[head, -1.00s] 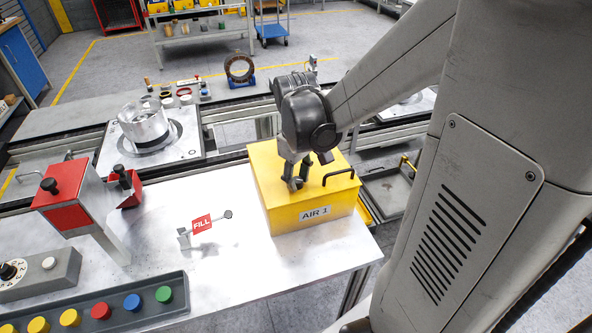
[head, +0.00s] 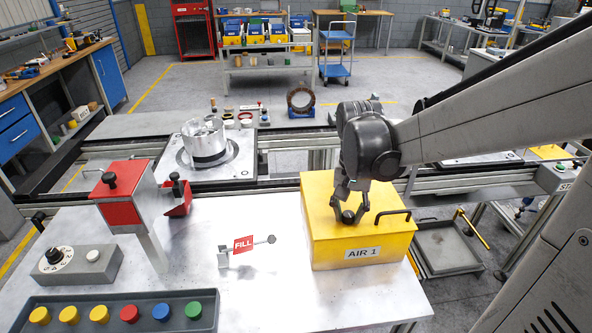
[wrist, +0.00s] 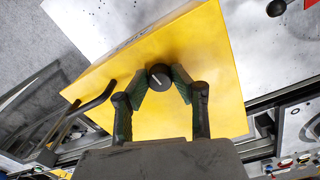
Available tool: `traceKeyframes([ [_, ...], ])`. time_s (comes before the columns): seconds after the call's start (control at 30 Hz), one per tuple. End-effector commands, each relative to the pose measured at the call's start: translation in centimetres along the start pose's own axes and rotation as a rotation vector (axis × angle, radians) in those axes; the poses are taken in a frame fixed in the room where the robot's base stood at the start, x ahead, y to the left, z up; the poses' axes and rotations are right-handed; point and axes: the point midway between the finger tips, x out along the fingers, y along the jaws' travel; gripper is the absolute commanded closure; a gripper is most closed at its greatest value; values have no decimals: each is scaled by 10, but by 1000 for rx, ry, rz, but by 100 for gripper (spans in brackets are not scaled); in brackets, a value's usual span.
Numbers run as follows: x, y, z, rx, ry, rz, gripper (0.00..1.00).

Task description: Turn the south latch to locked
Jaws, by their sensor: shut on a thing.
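A yellow box labelled AIR 1 (head: 361,235) stands on the metal table, with a dark handle (head: 393,216) on its top. My gripper (head: 348,214) reaches down onto the box top and is shut on a round black knob (head: 347,217). In the wrist view the knob (wrist: 159,77) sits between the two fingertips and shows a pale line across its face. The box top (wrist: 165,115) shows around it. No part is marked as the south latch, so I cannot tell which it is.
A red FILL flag (head: 243,244) stands left of the box. A red-topped stand (head: 124,195), a grey dial box (head: 77,265) and a tray of coloured buttons (head: 115,312) are farther left. A metal cylinder (head: 203,140) sits on a pallet behind. The table between flag and box is clear.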

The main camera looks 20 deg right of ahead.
Motion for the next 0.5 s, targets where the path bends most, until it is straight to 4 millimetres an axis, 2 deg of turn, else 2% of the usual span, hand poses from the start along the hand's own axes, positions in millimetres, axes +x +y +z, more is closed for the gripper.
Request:
traceKeyframes([
  [0.23, 1, 0, 0, 99, -3, 0, 100],
  [0.5, 0, 0, 0, 134, -4, 0, 100],
])
